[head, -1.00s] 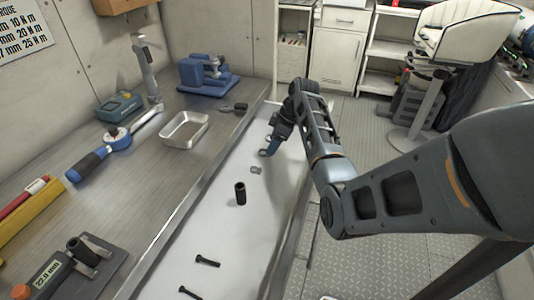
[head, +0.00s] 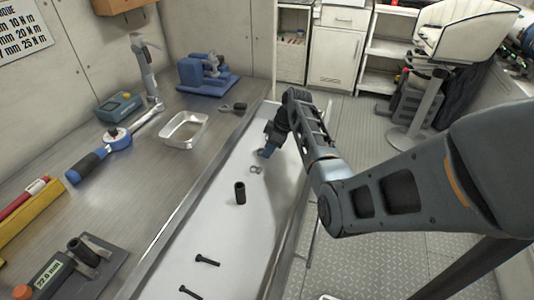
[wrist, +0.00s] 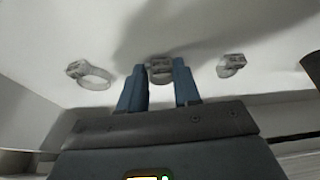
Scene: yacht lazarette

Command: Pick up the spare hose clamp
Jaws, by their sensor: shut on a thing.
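My gripper (wrist: 159,85) is low over the white tray (head: 190,245), its two blue fingers closed on the sides of a small grey metal hose clamp (wrist: 160,70). This middle clamp is partly hidden between the fingers, and I cannot tell whether it touches the tray. A second hose clamp (wrist: 88,76) lies to its left in the wrist view, with its ring showing. A third hose clamp (wrist: 231,65) lies to its right. In the head view my gripper (head: 266,151) is near the tray's far part, with one loose clamp (head: 256,169) showing just in front of it.
A black socket (head: 240,192) stands in the tray, with black bolts (head: 207,261) nearer. On the steel bench at left are a small metal dish (head: 186,130), a blue-handled torque wrench (head: 88,168) and a blue vise (head: 205,75). A raised tray edge separates them.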

